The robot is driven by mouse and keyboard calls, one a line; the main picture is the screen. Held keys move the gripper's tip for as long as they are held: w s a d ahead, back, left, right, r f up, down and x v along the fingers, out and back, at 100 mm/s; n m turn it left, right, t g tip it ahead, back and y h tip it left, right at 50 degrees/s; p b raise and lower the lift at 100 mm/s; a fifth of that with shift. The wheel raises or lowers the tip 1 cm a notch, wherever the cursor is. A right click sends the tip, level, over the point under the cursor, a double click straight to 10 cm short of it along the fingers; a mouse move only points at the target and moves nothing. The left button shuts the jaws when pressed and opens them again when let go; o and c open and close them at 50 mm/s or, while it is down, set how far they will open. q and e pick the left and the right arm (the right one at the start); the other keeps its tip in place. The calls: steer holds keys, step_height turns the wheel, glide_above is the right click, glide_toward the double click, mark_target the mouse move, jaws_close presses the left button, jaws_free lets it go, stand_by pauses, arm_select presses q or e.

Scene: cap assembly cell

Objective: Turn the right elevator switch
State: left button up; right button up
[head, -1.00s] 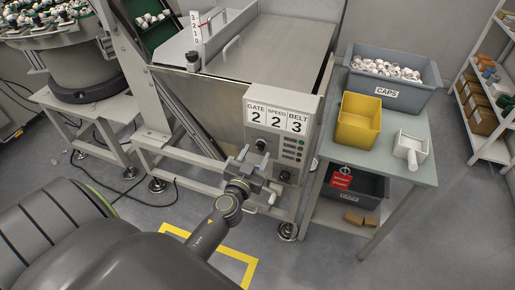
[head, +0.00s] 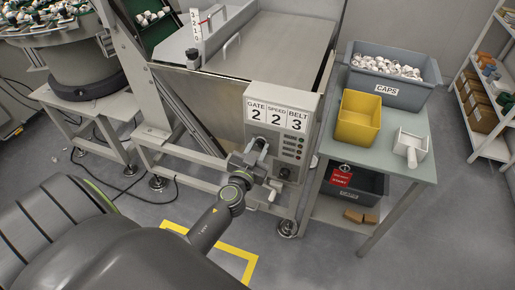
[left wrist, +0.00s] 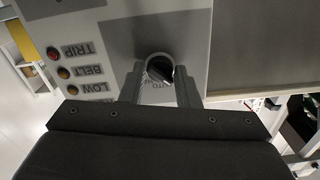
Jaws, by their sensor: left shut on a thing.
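The control panel (head: 310,103) stands on the front of the steel hopper and bears the numbers 2, 2, 3 under GATE, SPEED and BELT. A dark round switch (left wrist: 160,69) shows in the left wrist view, with partly hidden lettering beside it. My left gripper (head: 262,145) is at the panel's left part, and its fingers (left wrist: 159,88) are shut on this switch, one on each side. In the head view the gripper covers the switch. A second dark knob (head: 284,173) sits lower right on the panel, free of the gripper. My right gripper is not in view.
Indicator lamps (left wrist: 64,73) labelled TRIP, BELT and LOW sit beside the switch. A white crank handle (head: 272,191) juts out below the panel. To the right, a table (head: 405,172) bears a yellow bin (head: 358,122) and a grey caps bin (head: 372,92).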

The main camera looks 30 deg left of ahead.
arm_select(q)
steer(key=m, duration=0.3)
steer(key=shift+m+b, duration=0.3)
steer(key=shift+b, duration=0.1)
steer(key=m, duration=0.4)
steer(key=shift+m, duration=0.3)
steer(key=m, duration=0.5)
steer(key=shift+f+m, duration=0.1)
steer(key=shift+m, duration=2.2)
steer(key=o, duration=0.9)
steer(key=shift+o, duration=0.2)
steer(key=shift+s, duration=0.1)
